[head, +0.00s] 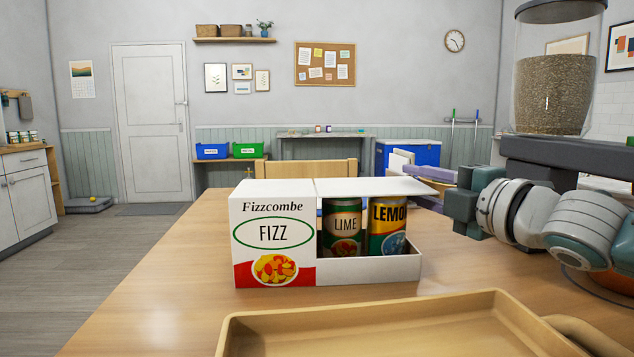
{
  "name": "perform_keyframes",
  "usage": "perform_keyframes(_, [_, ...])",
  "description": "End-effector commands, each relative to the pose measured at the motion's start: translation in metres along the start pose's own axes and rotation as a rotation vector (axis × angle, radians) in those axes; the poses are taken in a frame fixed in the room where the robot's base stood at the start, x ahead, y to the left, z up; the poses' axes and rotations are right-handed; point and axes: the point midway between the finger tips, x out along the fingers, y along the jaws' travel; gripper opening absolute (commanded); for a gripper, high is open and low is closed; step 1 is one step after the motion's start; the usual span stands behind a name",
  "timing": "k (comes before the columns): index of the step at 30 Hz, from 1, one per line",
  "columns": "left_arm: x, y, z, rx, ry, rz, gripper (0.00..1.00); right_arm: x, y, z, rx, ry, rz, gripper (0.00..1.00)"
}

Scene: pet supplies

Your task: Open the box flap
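A white Fizzcombe box (271,212) stands on the wooden table, its left front printed with FIZZ in a green oval. The right part of its front is open above a low white lip. A LIME can (342,226) and a LEMON can (388,228) stand inside, their lower parts hidden by the lip. A white flap (375,187) lies about level over the cans and juts out at the right. My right gripper (458,204) is right of the box, near the flap's right end, apart from it in the picture. Its finger gap is not clear. My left gripper is out of view.
A tan tray (400,312) lies at the table's front edge, before the box. A clear container of brown pellets (555,90) stands at the right, behind my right arm. The table (160,270) is clear left of the box. A chair back (295,172) rises behind it.

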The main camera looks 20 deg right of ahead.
Motion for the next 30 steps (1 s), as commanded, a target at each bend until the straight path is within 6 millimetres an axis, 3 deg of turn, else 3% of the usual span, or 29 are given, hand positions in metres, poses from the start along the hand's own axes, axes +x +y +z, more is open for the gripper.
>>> perform_keyframes(3, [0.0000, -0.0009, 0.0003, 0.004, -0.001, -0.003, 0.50, -0.0002, -0.0001, 0.0000, 0.000, 0.000, 0.000, 0.33])
perform_keyframes(12, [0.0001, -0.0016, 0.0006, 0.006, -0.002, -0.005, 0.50, -0.0004, -0.0001, 0.0001, 0.000, 0.000, 0.000, 0.00])
perform_keyframes(30, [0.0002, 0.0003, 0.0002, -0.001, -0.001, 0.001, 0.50, -0.0004, -0.0002, 0.0002, 0.000, 0.000, 0.000, 0.00])
